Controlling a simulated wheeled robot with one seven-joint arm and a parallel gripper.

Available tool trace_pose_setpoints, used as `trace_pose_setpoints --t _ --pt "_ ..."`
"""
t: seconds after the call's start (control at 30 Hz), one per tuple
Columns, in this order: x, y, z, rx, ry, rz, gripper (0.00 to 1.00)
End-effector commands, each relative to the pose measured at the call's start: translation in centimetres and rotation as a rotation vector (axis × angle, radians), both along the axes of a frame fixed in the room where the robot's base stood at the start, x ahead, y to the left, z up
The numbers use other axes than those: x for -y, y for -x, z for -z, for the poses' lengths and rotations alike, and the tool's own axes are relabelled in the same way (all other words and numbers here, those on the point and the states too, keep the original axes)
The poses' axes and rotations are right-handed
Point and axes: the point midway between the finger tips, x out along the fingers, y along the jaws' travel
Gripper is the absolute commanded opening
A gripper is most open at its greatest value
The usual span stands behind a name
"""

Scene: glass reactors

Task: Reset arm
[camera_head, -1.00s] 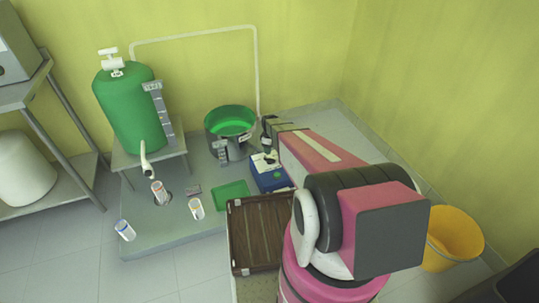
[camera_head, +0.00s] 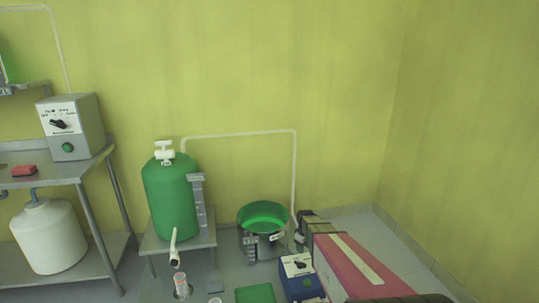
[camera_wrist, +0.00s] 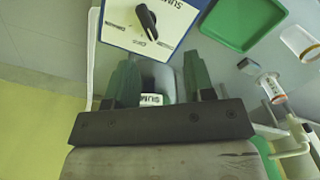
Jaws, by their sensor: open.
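My arm reaches in from the lower right of the head view, with my gripper (camera_head: 308,222) at its far end, just right of the dark pot (camera_head: 263,217) with green contents. In the wrist view my gripper (camera_wrist: 160,78) is open, its two dark greenish jaws apart. A dark object with a white label (camera_wrist: 151,99) shows between the jaws; I cannot tell whether it touches them. The blue and white control box (camera_head: 301,280) is close beside the arm; its knob face shows at the top of the wrist view (camera_wrist: 150,20).
A green tank (camera_head: 170,200) on a stand is left of the pot. A green tray (camera_head: 255,294) and a clear tube (camera_head: 181,286) are near the bottom edge. A metal shelf (camera_head: 115,185) stands at far left. The yellow wall is close behind; floor at right is clear.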

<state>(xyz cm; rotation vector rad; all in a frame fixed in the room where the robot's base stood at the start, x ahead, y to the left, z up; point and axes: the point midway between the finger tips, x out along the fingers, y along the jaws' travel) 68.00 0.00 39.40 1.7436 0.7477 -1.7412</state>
Motion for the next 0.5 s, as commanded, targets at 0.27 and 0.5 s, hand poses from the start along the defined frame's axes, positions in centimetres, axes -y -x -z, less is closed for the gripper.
trace_pose_setpoints --t 0.27,0.5 --pt "0.0 12.5 -11.7 0.006 -0.002 0.452 0.49" --pt "0.0 19.2 -16.9 0.005 -0.003 0.739 0.49"
